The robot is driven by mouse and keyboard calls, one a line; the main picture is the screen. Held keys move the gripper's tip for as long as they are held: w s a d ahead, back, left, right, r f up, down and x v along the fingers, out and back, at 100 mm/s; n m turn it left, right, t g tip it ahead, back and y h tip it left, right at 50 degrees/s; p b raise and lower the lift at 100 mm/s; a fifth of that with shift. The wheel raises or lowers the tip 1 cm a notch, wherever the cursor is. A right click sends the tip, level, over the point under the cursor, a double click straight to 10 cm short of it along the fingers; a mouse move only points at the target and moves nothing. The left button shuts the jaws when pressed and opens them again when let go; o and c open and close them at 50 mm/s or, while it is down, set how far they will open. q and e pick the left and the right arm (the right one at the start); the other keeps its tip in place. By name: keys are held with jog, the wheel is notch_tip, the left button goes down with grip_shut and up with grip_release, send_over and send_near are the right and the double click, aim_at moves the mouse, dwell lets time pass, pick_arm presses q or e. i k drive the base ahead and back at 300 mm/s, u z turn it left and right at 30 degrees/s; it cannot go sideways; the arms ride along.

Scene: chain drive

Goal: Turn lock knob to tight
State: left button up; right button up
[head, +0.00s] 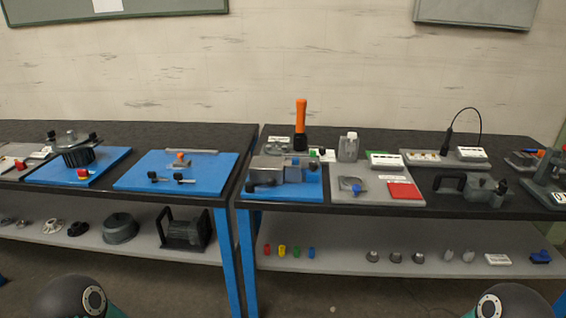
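A blue board (139,179) lies on the left bench, with two small dark knobs (152,176) near its front and a small orange-topped part (180,157) further back. Another blue board (111,160) to its left carries a dark ribbed round part, a red part (82,173) and dark knobs (52,134). A third blue board (311,188) on the right bench carries a grey fixture with a dark handle or knob (250,187). I cannot tell which is the lock knob, nor its setting. Neither gripper is in view; only my arm links show at the bottom.
A gap separates the two dark-topped benches. An orange-handled tool (301,120) stands upright on the right bench. Right of it are a grey board with a red card (404,190) and a dark clamp-like fixture (480,188). Lower shelves hold several parts, including colored pieces (282,251).

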aim_at(312, 165)
jog(key=u, duration=0.35)
jog(key=i, duration=0.9)
